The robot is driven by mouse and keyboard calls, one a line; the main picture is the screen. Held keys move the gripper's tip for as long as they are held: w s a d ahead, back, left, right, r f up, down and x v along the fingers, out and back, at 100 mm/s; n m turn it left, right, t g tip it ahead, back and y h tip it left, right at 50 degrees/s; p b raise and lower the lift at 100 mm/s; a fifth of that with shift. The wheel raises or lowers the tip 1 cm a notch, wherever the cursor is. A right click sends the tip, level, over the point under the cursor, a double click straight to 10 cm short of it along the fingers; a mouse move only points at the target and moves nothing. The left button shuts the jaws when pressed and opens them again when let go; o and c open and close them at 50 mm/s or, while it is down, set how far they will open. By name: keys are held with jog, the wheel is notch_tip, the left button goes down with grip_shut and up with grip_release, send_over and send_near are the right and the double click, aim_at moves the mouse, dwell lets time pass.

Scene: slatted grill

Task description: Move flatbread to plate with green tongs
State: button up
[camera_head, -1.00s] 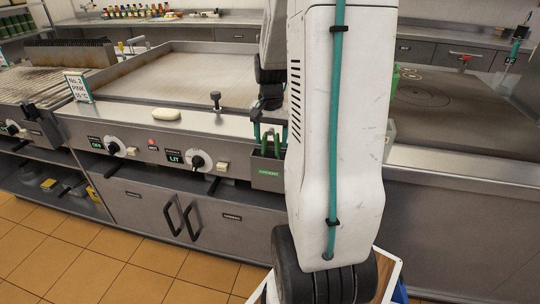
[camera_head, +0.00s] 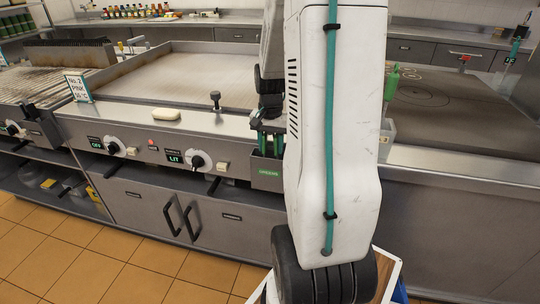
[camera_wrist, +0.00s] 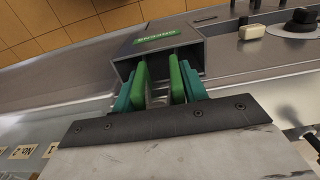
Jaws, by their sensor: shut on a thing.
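The green tongs (camera_wrist: 178,82) stand upright in a grey metal holder (camera_wrist: 196,53) with a green label, at the front of the griddle. In the head view the holder (camera_head: 267,182) is partly hidden by my arm. My gripper (camera_wrist: 160,88) has teal fingers on both outer sides of the tongs and is shut on them. The tongs' lower ends are hidden inside the holder. A pale oval piece (camera_head: 166,115) lies on the front ledge; I cannot tell whether it is the flatbread. I cannot make out a plate.
A flat griddle (camera_head: 185,75) lies behind the ledge, with a small upright knob (camera_head: 215,100) and a sign card (camera_head: 78,87) near it. Control knobs (camera_head: 197,160) line the front panel. A green-handled item (camera_head: 392,78) stands right of my arm, beside a dark round-marked hob (camera_head: 430,95).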

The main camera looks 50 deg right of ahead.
jog(key=shift+r, duration=0.25)
jog(key=shift+c, duration=0.6)
jog(key=shift+r, duration=2.2)
jog(key=shift+c, duration=0.9)
notch_tip(320, 180, up, 13)
